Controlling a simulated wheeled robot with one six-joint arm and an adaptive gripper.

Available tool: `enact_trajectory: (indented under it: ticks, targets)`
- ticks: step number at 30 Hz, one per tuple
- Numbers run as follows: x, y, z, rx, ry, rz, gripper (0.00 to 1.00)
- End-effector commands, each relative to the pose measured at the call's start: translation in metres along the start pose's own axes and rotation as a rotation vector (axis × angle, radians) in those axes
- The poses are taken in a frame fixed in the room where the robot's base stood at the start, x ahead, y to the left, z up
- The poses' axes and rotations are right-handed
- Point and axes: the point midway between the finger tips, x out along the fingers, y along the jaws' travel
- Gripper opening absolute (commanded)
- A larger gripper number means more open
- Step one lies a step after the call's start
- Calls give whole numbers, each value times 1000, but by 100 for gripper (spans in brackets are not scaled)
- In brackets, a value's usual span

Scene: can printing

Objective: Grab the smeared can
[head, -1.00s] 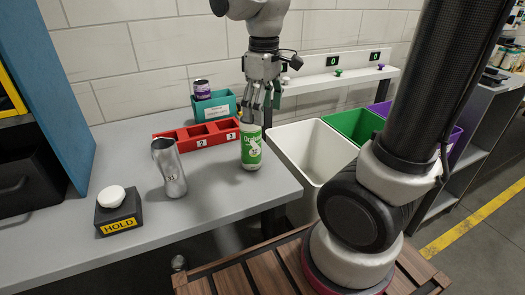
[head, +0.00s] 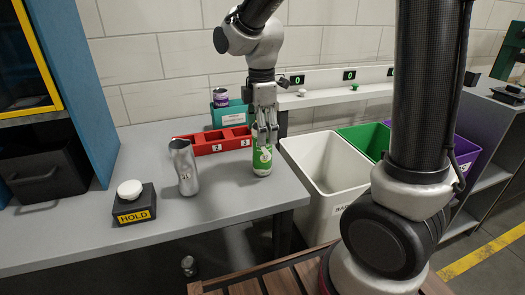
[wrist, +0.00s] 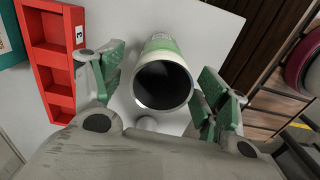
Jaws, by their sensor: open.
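A green and white printed can (head: 262,160) stands upright on the grey table (head: 235,205). I cannot make out from here whether its print is smeared. My gripper (head: 265,137) points down at it, its fingers beside the can's upper part and hiding some of it. In the wrist view the can (wrist: 162,44) shows its dark open top between the two green-padded fingers (wrist: 158,77). The fingers are open, with a gap visible on the left side; on the right the finger is very close to the rim, and I cannot tell whether it touches.
A silver can (head: 185,170) stands left of the green one. A black HOLD button box (head: 134,204) is at the front left. A red slotted rack (head: 208,146) and teal box (head: 224,117) stand behind. A white bin (head: 310,160) and green bin (head: 365,140) are to the right.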

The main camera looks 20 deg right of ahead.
Motion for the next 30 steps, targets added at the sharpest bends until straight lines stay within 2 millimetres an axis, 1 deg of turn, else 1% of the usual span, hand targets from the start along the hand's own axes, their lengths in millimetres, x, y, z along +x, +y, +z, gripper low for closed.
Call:
enact_trajectory:
  ticks: [1,3,6,9,14,15,21,30]
  targets:
    - [10,-2,1,1,-2,-5,74]
    - [20,-2,2,1,-2,-4,74]
    - [31,-2,2,1,-1,-3,74]
    - [35,-2,1,1,0,-1,74]
    - [35,-2,1,1,0,0,74]
    - [35,-2,1,1,0,0,71]
    - [35,-2,1,2,0,0,39]
    - [34,-2,1,2,0,0,39]
